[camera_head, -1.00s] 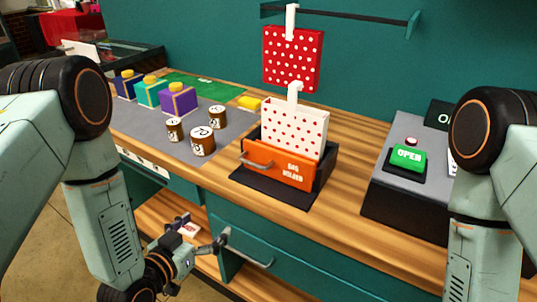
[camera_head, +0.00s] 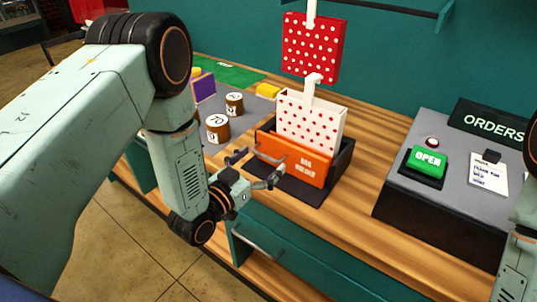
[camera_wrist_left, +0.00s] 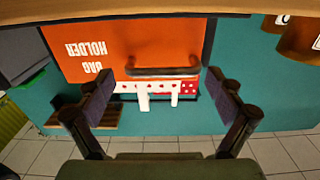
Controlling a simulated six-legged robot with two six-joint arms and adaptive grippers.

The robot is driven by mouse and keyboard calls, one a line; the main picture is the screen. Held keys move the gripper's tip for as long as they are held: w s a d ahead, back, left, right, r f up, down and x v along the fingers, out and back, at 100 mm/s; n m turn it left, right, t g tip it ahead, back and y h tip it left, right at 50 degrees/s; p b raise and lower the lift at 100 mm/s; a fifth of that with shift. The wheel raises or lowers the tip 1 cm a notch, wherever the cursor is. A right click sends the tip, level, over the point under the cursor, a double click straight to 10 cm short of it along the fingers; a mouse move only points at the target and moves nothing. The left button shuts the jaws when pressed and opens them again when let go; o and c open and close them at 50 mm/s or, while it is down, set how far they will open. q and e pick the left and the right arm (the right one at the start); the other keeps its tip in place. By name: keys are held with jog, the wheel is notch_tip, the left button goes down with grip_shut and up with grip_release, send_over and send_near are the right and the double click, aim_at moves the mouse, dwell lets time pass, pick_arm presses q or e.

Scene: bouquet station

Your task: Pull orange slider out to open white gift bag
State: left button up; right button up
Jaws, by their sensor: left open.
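The orange slider (camera_head: 300,165) is the front of a black bag holder and carries a metal handle (camera_head: 268,157). The white gift bag (camera_head: 310,122) with red dots stands upright in the holder behind it. My left gripper (camera_head: 256,169) is open at the handle, with one finger on each side. In the left wrist view, the picture is upside down: the orange slider (camera_wrist_left: 140,45) fills the top, and the handle (camera_wrist_left: 163,71) lies between the open fingers (camera_wrist_left: 160,82). I cannot tell whether they touch it. My right gripper is out of view.
A red dotted bag (camera_head: 311,48) hangs behind the holder. Brown jars (camera_head: 218,128) stand on the grey mat to the left. A console with a green OPEN button (camera_head: 427,160) stands to the right. A teal drawer front (camera_head: 300,250) is below the wooden counter.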

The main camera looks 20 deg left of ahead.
pick_arm(q)
jog(key=shift+w+f, duration=0.1)
jog(key=shift+w, duration=0.85)
jog(key=shift+s+d, duration=0.1)
jog(key=shift+d, duration=0.3)
jog(key=shift+w+a, duration=0.2)
jog(key=shift+a, duration=0.1)
jog(key=c, duration=0.5)
jog(key=shift+d, duration=0.15)
jog(key=c, duration=0.9)
